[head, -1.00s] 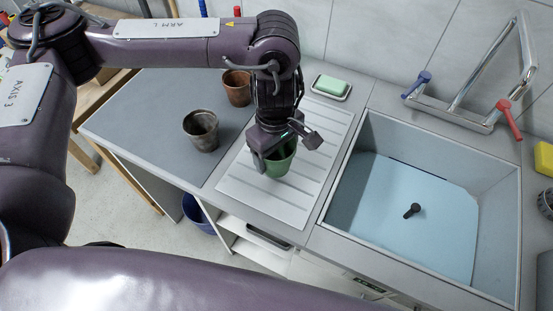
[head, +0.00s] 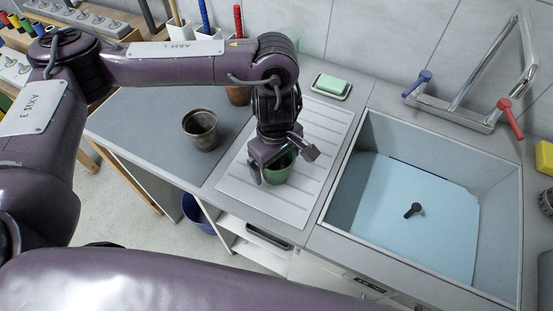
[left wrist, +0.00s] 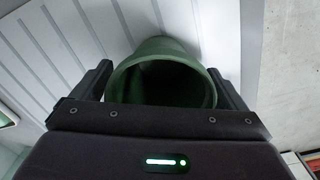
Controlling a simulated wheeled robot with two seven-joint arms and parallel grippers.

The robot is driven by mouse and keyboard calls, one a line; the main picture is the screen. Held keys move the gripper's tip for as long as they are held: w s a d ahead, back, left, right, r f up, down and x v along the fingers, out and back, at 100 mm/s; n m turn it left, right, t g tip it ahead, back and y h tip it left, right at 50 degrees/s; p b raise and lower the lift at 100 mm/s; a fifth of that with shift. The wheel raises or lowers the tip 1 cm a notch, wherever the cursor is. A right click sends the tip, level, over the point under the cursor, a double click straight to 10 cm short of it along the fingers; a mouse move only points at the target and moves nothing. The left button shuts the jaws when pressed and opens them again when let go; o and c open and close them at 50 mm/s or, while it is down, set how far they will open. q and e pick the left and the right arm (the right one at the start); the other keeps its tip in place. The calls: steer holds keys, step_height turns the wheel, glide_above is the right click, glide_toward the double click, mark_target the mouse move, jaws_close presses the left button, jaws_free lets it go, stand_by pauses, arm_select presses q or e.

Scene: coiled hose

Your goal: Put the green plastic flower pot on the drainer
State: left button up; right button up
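The green plastic flower pot (head: 279,172) stands on the white ribbed drainer (head: 321,131), near its front left part. My left gripper (head: 283,163) is over the pot, with one finger on each side of it. Small gaps show between the fingers and the pot wall, so the gripper looks open around it. In the left wrist view the pot (left wrist: 165,52) lies between the two fingers (left wrist: 163,88), its dark mouth partly hidden by the gripper body. My right gripper is out of view.
A dark metal pot (head: 201,130) stands on the grey counter, with a brown pot (head: 238,95) behind it, partly hidden by my arm. A soap dish (head: 331,87) is behind the drainer. The sink (head: 345,215) and tap (head: 470,105) are on the right.

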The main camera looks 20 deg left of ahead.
arm_select(q)
steer(key=shift+r, duration=0.2)
step_height(320, 180, up, 12)
stand_by(0.5)
steer(key=shift+s+f, duration=0.1)
stand_by(0.4)
